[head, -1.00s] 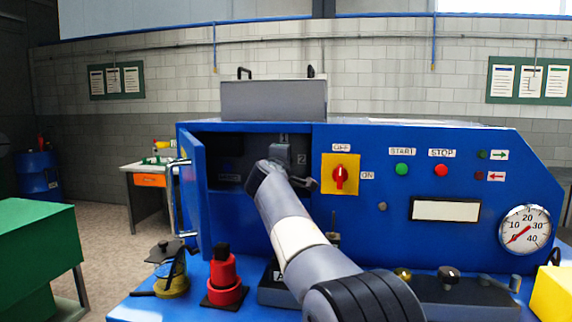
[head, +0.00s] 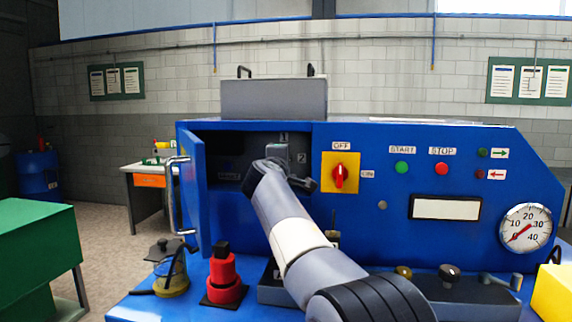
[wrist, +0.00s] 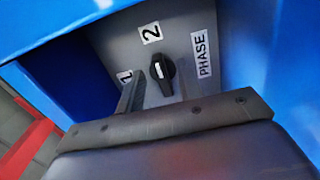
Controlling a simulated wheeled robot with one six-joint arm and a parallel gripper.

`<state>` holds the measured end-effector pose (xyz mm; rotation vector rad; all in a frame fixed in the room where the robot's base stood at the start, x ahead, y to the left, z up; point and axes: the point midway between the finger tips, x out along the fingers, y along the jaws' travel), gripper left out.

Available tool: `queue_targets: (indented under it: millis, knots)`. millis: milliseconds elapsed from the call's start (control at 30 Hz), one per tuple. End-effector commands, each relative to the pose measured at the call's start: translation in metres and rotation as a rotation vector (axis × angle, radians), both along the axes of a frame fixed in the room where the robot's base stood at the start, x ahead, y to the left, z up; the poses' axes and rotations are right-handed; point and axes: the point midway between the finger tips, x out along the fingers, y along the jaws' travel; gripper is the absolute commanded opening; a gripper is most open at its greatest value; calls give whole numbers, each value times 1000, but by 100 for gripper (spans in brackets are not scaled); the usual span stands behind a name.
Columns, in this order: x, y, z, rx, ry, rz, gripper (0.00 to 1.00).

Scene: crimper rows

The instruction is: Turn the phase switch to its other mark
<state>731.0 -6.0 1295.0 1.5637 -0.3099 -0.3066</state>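The phase switch (wrist: 163,74) is a black knob with a white line, on a grey plate inside the open compartment of the blue cabinet. Its line points up and slightly left, toward the mark 2 (wrist: 151,33); the mark 1 (wrist: 125,76) is to its left. A PHASE label (wrist: 202,54) is on its right. In the wrist view my gripper (wrist: 158,88) is open, one finger on each side of the knob, with no clear contact visible. In the head view my arm hides the knob and fingertips; the mark 2 (head: 301,158) shows beside my wrist.
The compartment door (head: 193,195) stands open on the left with a metal handle. Right of the opening are a red rotary switch (head: 340,176) on a yellow plate, a green button (head: 402,168) and a red button (head: 441,169). A red stepped part (head: 222,278) stands on the ledge below.

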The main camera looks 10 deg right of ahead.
Motion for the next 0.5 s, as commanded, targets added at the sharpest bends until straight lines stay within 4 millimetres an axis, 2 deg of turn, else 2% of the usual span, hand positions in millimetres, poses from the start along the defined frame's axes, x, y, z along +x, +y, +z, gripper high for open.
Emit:
queue_targets:
  millis: [300,500]
  knots:
    - [-55,23,-2,1,-1,1,35]
    - [-77,32,-2,1,0,0,35]
